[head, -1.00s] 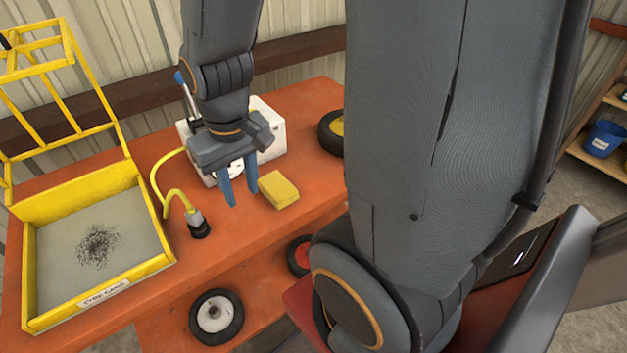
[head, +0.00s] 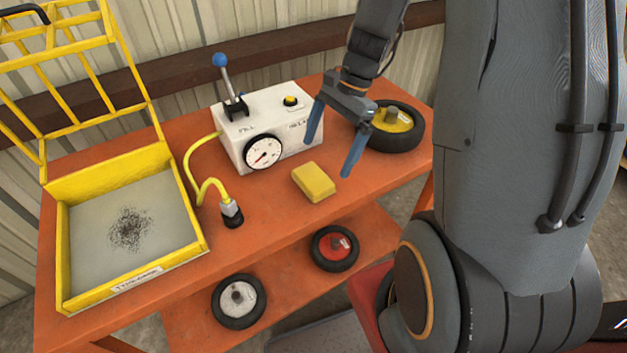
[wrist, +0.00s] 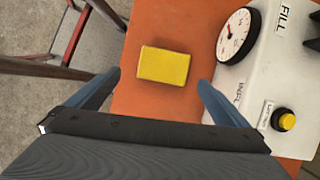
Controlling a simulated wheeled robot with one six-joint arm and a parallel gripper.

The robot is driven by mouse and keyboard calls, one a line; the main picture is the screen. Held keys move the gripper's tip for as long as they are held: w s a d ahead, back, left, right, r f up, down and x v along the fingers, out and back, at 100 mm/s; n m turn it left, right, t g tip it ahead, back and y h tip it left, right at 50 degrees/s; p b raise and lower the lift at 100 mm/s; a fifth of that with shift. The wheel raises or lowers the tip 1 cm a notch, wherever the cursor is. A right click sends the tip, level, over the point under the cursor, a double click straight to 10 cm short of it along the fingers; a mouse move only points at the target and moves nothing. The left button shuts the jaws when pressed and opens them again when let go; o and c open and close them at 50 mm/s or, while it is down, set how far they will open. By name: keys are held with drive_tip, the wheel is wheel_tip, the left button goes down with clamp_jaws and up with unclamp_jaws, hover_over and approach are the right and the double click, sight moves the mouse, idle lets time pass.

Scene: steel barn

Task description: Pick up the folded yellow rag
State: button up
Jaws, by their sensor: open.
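The folded yellow rag (head: 314,181) is a small yellow block lying on the orange bench top, in front of the white gauge box. In the wrist view the rag (wrist: 163,66) lies ahead of and between the two blue fingertips, apart from both. My gripper (head: 328,158) is open and empty. In the head view it hangs above the bench, just to the right of the rag. Its fingers also show in the wrist view (wrist: 160,82).
The white box (head: 267,128) with gauge and blue-knobbed lever stands behind the rag. A yellow-hubbed wheel (head: 397,128) lies to the right. A yellow hose end (head: 231,212) and yellow tyre cage (head: 130,280) are left. Wheels (head: 334,248) sit on the lower shelf.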

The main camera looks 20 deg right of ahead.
sight(314, 177)
drive_tip(key=shift+m, duration=0.3)
drive_tip(key=shift+w+a+p+x, duration=0.1)
drive_tip(key=shift+p+x, duration=0.2)
drive_tip(key=shift+x, duration=1.05)
drive_tip(key=shift+w+a+p+x, duration=0.15)
drive_tip(key=shift+p+x, duration=0.2)
drive_tip(key=shift+x, duration=0.95)
drive_tip(key=shift+w+a+p+x, duration=0.1)
drive_tip(key=shift+p+x, duration=0.2)
drive_tip(key=shift+x, duration=1.05)
drive_tip(key=shift+r, duration=0.15)
drive_tip(key=shift+c, duration=0.4)
drive_tip(key=c, duration=0.9)
